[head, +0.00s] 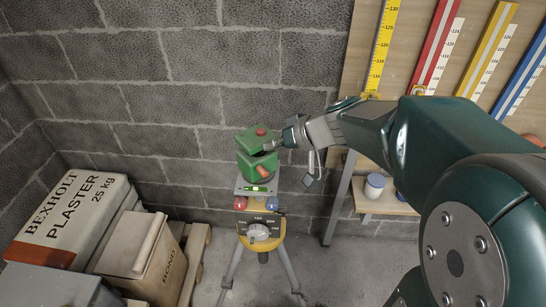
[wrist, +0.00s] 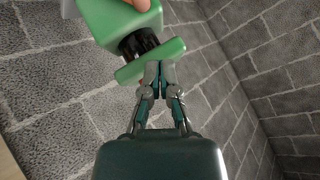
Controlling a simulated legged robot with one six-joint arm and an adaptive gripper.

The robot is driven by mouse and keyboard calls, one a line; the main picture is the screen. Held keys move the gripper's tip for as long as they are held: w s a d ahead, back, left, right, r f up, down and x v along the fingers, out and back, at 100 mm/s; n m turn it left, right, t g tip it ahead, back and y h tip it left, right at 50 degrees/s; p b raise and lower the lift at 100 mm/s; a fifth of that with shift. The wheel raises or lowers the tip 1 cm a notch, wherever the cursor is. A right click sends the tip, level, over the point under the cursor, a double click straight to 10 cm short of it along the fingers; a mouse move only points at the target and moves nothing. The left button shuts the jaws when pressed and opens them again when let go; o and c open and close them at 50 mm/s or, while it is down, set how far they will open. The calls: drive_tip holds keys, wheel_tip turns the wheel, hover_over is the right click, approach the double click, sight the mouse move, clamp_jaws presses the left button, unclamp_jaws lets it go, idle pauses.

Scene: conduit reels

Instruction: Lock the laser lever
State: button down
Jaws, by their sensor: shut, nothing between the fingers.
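The green laser unit (head: 252,168) stands on a tripod (head: 262,235) in front of the block wall. It has a green upper part (head: 256,139) with a red knob on top, and an orange-red lever (head: 264,172) on its front. My gripper (head: 278,145) is at the right side of the upper part. In the wrist view my gripper (wrist: 160,68) is shut and its fingertips are at the edge of a green plate (wrist: 150,61), seemingly touching it. A black ribbed neck (wrist: 139,44) and a skin-coloured piece (wrist: 138,5) show above. The lever's lock state cannot be told.
A plaster bag (head: 75,215) and a bond box (head: 145,262) stand on the left. A board with coloured measuring staffs (head: 432,50) leans at the right above a low shelf (head: 385,203) with small jars (head: 375,186). The wall is close behind the laser.

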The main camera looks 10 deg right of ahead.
drive_tip(key=shift+a+r+v, duration=0.3)
drive_tip(key=shift+a+v, duration=0.2)
drive_tip(key=shift+v, duration=4.8)
drive_tip(key=s+f+m+h, duration=0.1)
drive_tip(key=s+f+h, duration=0.1)
drive_tip(key=s, duration=0.3)
drive_tip(key=s+f+h, duration=0.2)
drive_tip(key=s+h, duration=0.1)
drive_tip(key=s, duration=0.1)
drive_tip(key=s+f+m+g+h, duration=0.1)
drive_tip(key=s+f+h, duration=0.1)
drive_tip(key=s, duration=0.3)
drive_tip(key=shift+s+a+m+h, duration=0.3)
drive_tip(key=shift+s+a, duration=0.05)
drive_tip(key=shift+a, duration=0.15)
drive_tip(key=shift+a, duration=0.15)
